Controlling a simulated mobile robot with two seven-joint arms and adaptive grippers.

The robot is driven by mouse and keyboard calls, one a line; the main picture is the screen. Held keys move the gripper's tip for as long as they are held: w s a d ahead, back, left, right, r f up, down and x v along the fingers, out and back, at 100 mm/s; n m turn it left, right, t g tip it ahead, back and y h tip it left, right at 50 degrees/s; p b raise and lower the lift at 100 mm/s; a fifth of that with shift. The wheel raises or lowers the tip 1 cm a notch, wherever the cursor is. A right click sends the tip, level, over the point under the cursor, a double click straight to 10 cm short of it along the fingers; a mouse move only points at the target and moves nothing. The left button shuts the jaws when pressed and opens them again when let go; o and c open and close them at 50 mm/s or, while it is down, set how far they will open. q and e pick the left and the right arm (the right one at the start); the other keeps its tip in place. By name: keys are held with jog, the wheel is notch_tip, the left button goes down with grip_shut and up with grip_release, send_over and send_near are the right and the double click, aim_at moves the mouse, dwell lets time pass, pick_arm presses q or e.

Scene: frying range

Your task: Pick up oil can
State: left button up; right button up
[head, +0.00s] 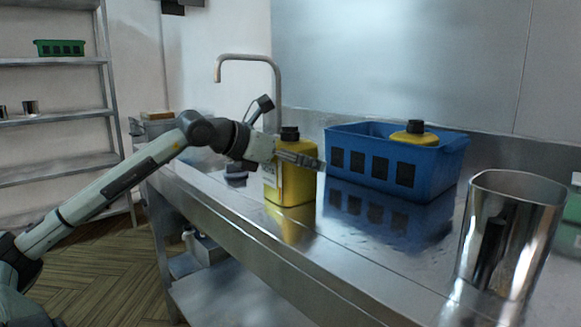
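A yellow oil can (294,188) with a black cap and a pale label stands upright on the steel counter. My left gripper (305,161) reaches in from the left, and its fingers lie across the upper part of this can, just below the cap. The near finger hides part of the can; I cannot see whether the fingers touch it or are closed on it. A second yellow can (414,138) with a black cap sits in the blue crate (432,172), its lower part hidden by the crate wall. My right gripper is not in view.
A shiny steel container (508,235) stands at the near right of the counter (345,262). A curved tap (247,57) rises behind the can. A metal shelf (55,120) stands at the left. The counter in front of the crate is clear.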

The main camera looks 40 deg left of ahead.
aim_at(297, 138)
pick_arm(q)
jog(key=shift+r, duration=0.45)
jog(key=r, duration=0.3)
jog(key=shift+s+a+r, duration=0.2)
jog(key=shift+s+r, duration=0.1)
jog(key=s+a+r+b, duration=0.1)
jog(key=s+a+r, duration=0.3)
jog(key=s, duration=0.6)
notch_tip(297, 138, up, 2)
jog(key=shift+a+r+b, duration=0.2)
jog(key=shift+r+b, duration=0.05)
jog(key=shift+b, duration=0.05)
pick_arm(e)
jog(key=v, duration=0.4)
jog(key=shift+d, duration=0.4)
